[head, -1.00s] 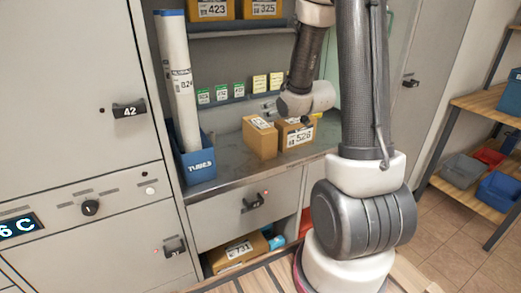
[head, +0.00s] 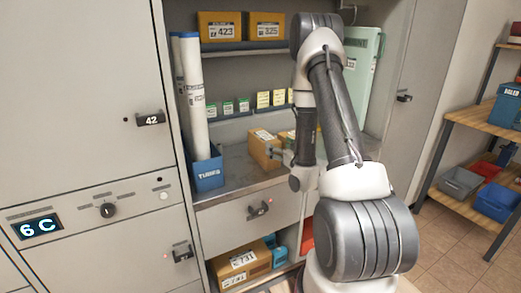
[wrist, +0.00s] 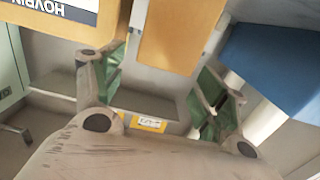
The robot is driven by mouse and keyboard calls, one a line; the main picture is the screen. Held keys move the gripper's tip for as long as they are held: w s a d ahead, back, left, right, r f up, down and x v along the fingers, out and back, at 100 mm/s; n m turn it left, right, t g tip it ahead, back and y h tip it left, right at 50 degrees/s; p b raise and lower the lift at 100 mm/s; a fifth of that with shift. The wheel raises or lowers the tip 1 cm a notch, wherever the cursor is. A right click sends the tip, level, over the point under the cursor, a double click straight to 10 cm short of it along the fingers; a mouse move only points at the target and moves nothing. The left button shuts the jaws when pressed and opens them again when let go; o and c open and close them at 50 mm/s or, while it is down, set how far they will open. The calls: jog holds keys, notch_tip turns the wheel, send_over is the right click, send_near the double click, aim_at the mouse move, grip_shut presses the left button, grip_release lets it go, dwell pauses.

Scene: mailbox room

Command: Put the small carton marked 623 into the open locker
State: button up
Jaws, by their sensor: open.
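A small tan carton (head: 264,148) stands on the grey counter (head: 232,180); its number is not readable now, so I cannot confirm 623. A second carton (head: 287,140) beside it on the right is mostly hidden by my arm. My gripper (head: 282,153) is low over the counter, close to the small carton. In the wrist view my gripper (wrist: 165,95) is open, with nothing between its fingers. The small carton (wrist: 175,35) lies just beyond the fingertips, and the larger labelled carton (wrist: 70,25) is to its left. No open locker can be made out clearly.
A blue tubes bin (head: 207,173) holding tall white tubes stands left of the cartons. Cartons 423 (head: 220,28) and 325 (head: 264,27) sit on the upper shelf. Carton 731 (head: 241,263) is below the drawer. Locker door 42 (head: 85,80) is shut. A side shelf (head: 480,125) holds bins.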

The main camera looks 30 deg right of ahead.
aim_at(268, 139)
jog(key=shift+a+f, duration=0.1)
jog(key=shift+f, duration=0.25)
jog(key=w, duration=0.7)
jog(key=shift+w+a+r, duration=0.15)
jog(key=shift+w+a, duration=0.1)
jog(key=shift+w, duration=0.15)
jog(key=c, duration=1.6)
